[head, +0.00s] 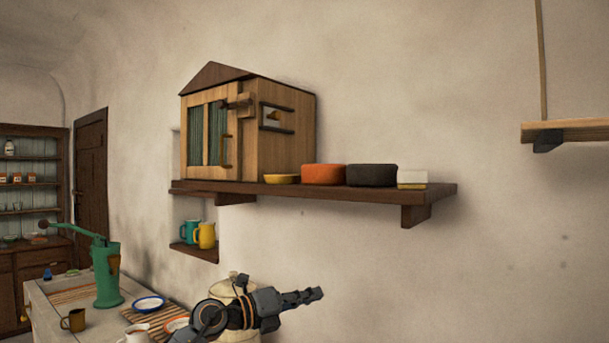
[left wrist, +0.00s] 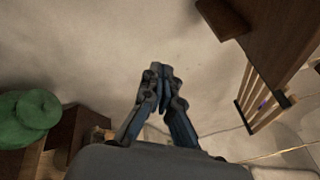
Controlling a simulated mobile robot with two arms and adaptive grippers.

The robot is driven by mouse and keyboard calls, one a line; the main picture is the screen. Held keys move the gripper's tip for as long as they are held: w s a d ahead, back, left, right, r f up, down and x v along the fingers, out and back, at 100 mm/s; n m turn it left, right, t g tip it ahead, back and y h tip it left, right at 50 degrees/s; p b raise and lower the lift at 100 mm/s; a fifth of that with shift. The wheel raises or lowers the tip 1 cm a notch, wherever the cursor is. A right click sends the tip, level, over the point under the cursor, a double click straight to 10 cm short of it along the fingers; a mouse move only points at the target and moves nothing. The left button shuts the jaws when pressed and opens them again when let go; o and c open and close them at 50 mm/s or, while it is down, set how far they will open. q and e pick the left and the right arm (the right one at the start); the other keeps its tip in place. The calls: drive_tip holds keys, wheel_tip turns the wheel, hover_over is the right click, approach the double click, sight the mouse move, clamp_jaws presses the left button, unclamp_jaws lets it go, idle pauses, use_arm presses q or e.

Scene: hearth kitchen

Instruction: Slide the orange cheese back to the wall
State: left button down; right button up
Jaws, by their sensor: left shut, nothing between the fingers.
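The orange cheese (head: 323,175) is a low round block on the dark wooden wall shelf (head: 350,194) in the head view. It stands between a small yellow dish (head: 281,179) and a black round block (head: 371,175). Whether its back touches the wall cannot be told. My left gripper (head: 315,295) is below the shelf, well apart from the cheese, with its fingers pointing right. It is shut and empty; its closed fingers also show in the left wrist view (left wrist: 160,72). The cheese does not show clearly in the left wrist view. My right gripper is not in view.
A wooden house-shaped cabinet (head: 247,125) fills the shelf's left part. A shelf bracket (head: 414,215) juts down. Below left is a counter (head: 45,310) with a green grinder (head: 107,275), plates and mugs. Another shelf (head: 570,130) hangs right.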

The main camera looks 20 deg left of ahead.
use_arm(q)
drive_tip(key=s+a+r+m+y, duration=0.1)
drive_tip(key=s+r+m, duration=0.1)
drive_tip(key=r, duration=0.5)
drive_tip(key=s+a+r+m+y, duration=0.1)
drive_tip(key=s+a+r+m, duration=0.1)
drive_tip(key=r, duration=0.6)
drive_tip(key=m+t+y+p, duration=0.1)
drive_tip(key=t+y, duration=0.2)
drive_tip(key=y, duration=0.1)
approach(312, 176)
drive_tip(key=p+x, duration=0.5)
drive_tip(key=p, duration=0.3)
drive_tip(key=shift+w+d+r, duration=0.15)
drive_tip(key=shift+w+r, duration=0.05)
drive_tip(key=shift+w, duration=0.5)
drive_tip(key=shift+w+d+f+p, duration=0.15)
drive_tip(key=shift+w+p, duration=0.1)
drive_tip(key=shift+p, duration=0.1)
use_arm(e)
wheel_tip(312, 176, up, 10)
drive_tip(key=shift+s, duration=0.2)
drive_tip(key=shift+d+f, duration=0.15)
